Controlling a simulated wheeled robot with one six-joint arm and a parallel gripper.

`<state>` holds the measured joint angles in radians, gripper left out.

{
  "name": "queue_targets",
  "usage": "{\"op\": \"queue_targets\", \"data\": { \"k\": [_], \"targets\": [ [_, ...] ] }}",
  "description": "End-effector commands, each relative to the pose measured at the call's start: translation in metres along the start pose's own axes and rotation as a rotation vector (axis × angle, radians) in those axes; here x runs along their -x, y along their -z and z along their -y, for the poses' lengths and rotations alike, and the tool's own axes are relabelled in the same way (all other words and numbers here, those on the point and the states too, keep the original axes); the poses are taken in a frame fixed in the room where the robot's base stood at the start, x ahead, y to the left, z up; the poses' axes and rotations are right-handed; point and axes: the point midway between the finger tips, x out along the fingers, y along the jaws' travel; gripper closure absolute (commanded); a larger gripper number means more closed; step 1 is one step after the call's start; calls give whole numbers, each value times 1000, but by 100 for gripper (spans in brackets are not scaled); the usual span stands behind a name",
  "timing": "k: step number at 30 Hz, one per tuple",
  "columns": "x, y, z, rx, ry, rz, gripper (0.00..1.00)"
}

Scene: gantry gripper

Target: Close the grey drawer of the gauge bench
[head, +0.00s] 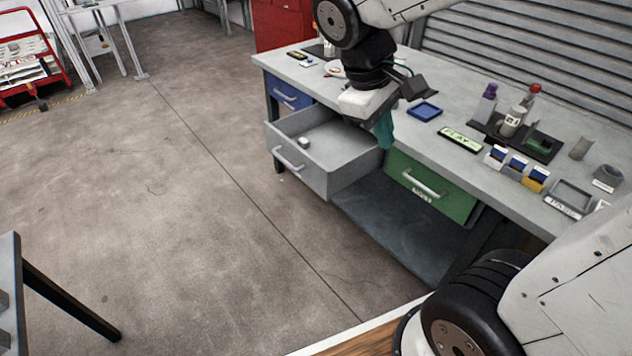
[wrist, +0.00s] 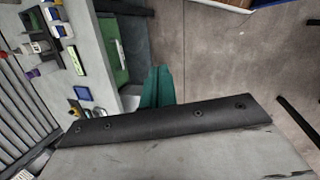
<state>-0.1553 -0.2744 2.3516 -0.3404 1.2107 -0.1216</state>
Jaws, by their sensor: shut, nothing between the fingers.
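The grey drawer (head: 298,178) of the gauge bench (head: 440,112) is pulled well out in the head view. Its grey bar handle (head: 289,160) is on the front face, and a small light block (head: 304,142) lies inside. My gripper (head: 385,140) points down by the bench front, at the drawer's right rear corner. Its teal fingers are together with nothing held. I cannot tell whether they touch the drawer. The fingers also show in the wrist view (wrist: 157,88), where a dark part of my wrist hides much of the scene.
A blue drawer (head: 290,96) and a green drawer (head: 432,187) flank the grey one. Bottles, a blue tray (head: 424,112) and small boxes stand on the bench top. The floor before the drawer is clear. Another table (head: 12,290) stands at lower left.

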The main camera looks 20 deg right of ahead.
Motion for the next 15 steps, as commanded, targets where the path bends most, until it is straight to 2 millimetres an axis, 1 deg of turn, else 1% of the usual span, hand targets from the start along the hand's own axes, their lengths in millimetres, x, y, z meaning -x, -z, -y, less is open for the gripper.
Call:
{"op": "queue_targets", "data": {
  "k": [1,4,8,9,11,12,14,15],
  "targets": [
    [-7,21,-3,71,-36,39,100],
    [-20,59,-8,206,-113,102,100],
    [-42,111,-7,387,-212,177,100],
    [-51,128,-5,444,-242,201,100],
    [-64,152,-1,530,-287,234,100],
    [-74,168,4,590,-317,257,100],
    [-90,193,11,678,-362,289,100],
    [-101,208,17,737,-391,311,100]
  ]
}}
